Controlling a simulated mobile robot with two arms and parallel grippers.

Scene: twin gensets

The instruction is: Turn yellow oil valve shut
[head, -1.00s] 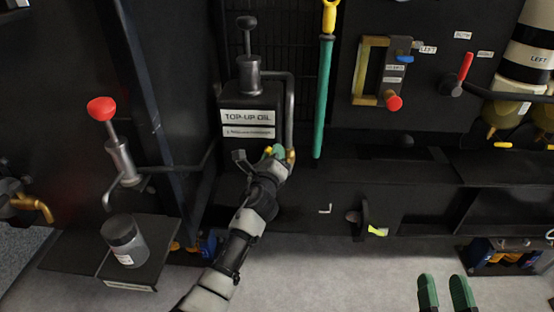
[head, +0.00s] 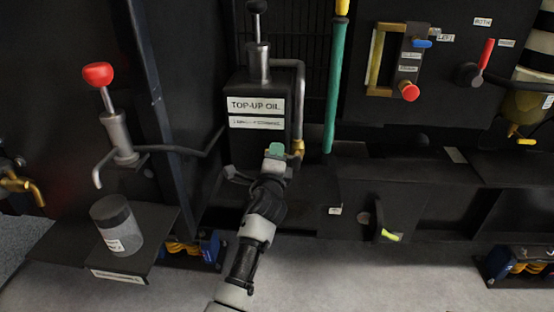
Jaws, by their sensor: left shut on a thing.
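The yellow oil valve (head: 298,149) shows as a small brass-yellow piece at the lower right of the black tank labelled TOP-UP OIL (head: 257,145), at the foot of a dark pipe. My left gripper (head: 275,151), with green fingertips, is at the valve, just left of this piece, and is shut on its handle. The fingers and wrist hide the handle, so I cannot tell its angle. My right gripper is not in view.
A red-knobbed hand pump (head: 116,130) and a grey jar (head: 117,226) on a shelf stand at left. A green-sleeved bar (head: 335,85) hangs right of the tank. A panel with a red lever (head: 486,56) is at right.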

